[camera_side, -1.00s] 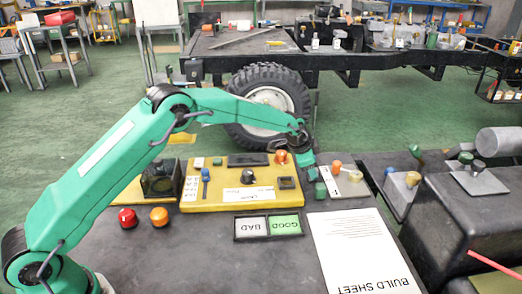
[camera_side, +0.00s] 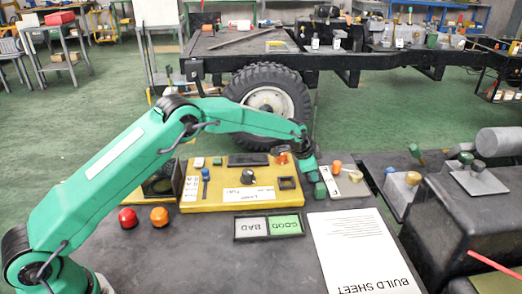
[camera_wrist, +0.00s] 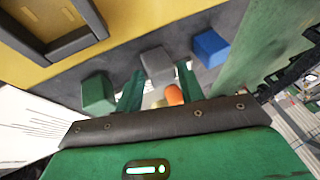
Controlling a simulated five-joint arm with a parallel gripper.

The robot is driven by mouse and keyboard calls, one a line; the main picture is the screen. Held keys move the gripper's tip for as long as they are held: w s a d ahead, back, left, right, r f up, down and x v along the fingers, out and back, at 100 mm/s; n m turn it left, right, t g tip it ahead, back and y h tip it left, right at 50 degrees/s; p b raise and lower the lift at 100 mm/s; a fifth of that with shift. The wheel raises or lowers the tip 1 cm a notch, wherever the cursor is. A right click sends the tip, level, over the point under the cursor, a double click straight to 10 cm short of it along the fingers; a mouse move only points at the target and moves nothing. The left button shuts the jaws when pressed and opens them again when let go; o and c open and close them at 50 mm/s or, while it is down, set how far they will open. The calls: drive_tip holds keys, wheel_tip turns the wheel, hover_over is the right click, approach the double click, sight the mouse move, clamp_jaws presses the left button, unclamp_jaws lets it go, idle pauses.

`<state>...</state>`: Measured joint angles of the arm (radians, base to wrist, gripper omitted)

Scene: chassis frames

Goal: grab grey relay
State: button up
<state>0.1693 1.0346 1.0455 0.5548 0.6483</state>
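The grey relay (camera_wrist: 157,66) is a small block on the dark table in the wrist view, between a green block (camera_wrist: 98,93) and a blue block (camera_wrist: 210,47). My gripper (camera_wrist: 160,72) is open, with its two green fingers pointing towards the grey relay. The relay shows at the gap between the fingertips; I cannot tell whether they touch it. In the side view my gripper (camera_side: 310,165) is low at the right end of the yellow board. The green block (camera_side: 320,190) shows there, but I cannot make out the grey relay behind my gripper.
The yellow board (camera_side: 225,202) with switches and a dark square frame (camera_wrist: 58,32) lies beside the blocks. A good/bad tray (camera_side: 268,238) and build sheet (camera_side: 350,250) lie nearer. Red (camera_side: 128,217) and orange (camera_side: 159,216) buttons are at left.

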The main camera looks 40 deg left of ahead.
drive_tip(key=c, duration=0.7)
drive_tip(key=shift+o, duration=0.2)
drive_tip(key=shift+r, duration=0.6)
wheel_tip(320, 180, up, 3)
drive_tip(key=shift+r, duration=0.1)
drive_tip(key=s+d+r, duration=0.6)
drive_tip(key=s+d, duration=0.1)
drive_tip(key=d, duration=0.2)
drive_tip(key=shift+s+r+h, duration=0.25)
drive_tip(key=shift+r+h, duration=0.05)
drive_tip(key=shift+h, duration=0.1)
drive_tip(key=shift+a, duration=0.1)
